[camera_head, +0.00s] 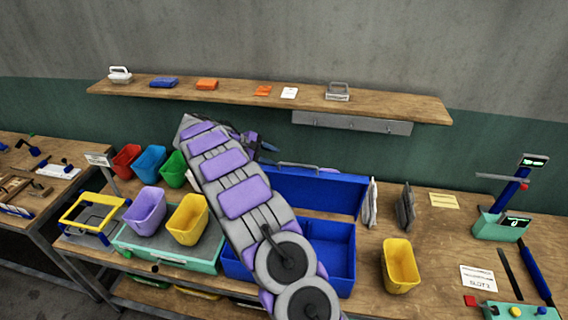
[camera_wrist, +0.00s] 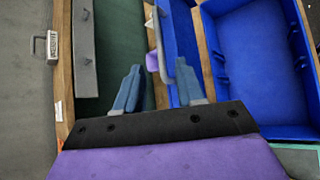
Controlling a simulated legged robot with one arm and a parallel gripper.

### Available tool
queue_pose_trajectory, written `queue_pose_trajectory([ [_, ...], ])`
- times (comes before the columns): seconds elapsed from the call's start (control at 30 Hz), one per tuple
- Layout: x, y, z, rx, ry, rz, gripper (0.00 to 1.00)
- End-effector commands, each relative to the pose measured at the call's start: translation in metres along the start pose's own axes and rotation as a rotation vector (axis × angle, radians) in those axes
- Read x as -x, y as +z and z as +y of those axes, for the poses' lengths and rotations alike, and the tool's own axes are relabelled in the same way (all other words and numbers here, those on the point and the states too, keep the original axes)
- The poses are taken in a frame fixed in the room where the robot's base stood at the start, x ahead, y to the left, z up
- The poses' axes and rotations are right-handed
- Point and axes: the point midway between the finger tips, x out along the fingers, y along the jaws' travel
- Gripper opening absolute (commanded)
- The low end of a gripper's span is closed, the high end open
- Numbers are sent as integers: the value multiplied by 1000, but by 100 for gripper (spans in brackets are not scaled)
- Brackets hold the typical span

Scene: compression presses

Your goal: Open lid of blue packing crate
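The blue packing crate (camera_head: 343,262) stands on the bench, its box open at the top. Its blue lid (camera_head: 325,190) stands raised along the back of the box, with a grey bar handle (camera_head: 300,164) at its top edge. My arm covers the left part of the crate and lid. My gripper (camera_head: 262,145) is beside the left end of the handle. In the wrist view my gripper (camera_wrist: 159,66) has its two blue fingers apart, close to the handle (camera_wrist: 158,35). The lid (camera_wrist: 183,28) and the crate's empty interior (camera_wrist: 262,60) lie to the right there.
A wooden shelf (camera_head: 385,105) with a grey hook rail (camera_head: 350,123) is above and behind the lid. Red, blue and green bins stand left; purple (camera_head: 146,208) and yellow (camera_head: 188,220) bins stand nearer. Another yellow bin (camera_head: 400,265) and dark upright pads (camera_head: 405,205) stand right.

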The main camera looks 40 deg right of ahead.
Motion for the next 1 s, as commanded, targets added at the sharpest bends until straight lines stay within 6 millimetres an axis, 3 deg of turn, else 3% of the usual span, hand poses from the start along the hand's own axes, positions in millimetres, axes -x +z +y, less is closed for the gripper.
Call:
queue_pose_trajectory([
  [0.2, 40, -1, 0, -1, -1, 1, 38],
  [0.4, 58, -1, 0, 1, -1, 1, 38],
  [1.0, 61, 0, 0, 1, -3, -1, 38],
])
